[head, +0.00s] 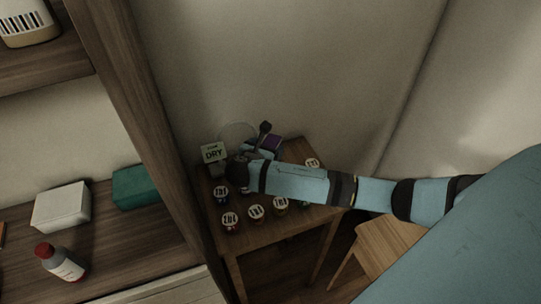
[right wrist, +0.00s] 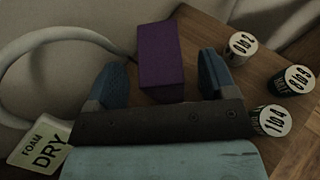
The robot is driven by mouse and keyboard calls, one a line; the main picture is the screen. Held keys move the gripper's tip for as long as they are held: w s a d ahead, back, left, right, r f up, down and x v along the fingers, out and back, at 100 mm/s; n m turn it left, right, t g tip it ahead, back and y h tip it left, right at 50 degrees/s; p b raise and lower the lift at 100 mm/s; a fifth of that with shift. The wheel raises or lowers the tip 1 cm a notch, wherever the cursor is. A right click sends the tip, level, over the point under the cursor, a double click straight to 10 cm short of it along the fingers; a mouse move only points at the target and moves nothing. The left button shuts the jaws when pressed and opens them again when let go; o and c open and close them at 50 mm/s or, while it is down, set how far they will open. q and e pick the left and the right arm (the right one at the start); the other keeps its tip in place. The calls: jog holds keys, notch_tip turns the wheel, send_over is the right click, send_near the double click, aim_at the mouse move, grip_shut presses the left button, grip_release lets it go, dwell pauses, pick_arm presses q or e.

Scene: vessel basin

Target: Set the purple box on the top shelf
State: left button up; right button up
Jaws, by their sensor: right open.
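The purple box (right wrist: 162,58) stands on the small wooden table, between the two blue fingers of my right gripper (right wrist: 165,78) in the right wrist view. The fingers are open, with a gap to the box on each side. In the head view the purple box (head: 268,142) shows only in part, behind my right gripper (head: 262,150). A wooden shelf unit fills the left; its upper shelf (head: 40,78) and a lower shelf (head: 120,235) show. Whether another shelf lies above is out of view. My left gripper is not in view.
On the table (head: 245,240) are several numbered jars (head: 256,213), a "DRY" sign (head: 213,153) and a pale hose loop (right wrist: 60,30). The shelves hold a white box (head: 62,207), a green box (head: 137,187), a red-capped bottle (head: 60,262) and a beige container (head: 28,25). A wooden stool (head: 385,250) stands right.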

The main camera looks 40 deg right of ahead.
jog(key=shift+x, duration=1.45)
jog(key=shift+a, duration=0.1)
grip_shut()
jog(key=shift+r, duration=0.1)
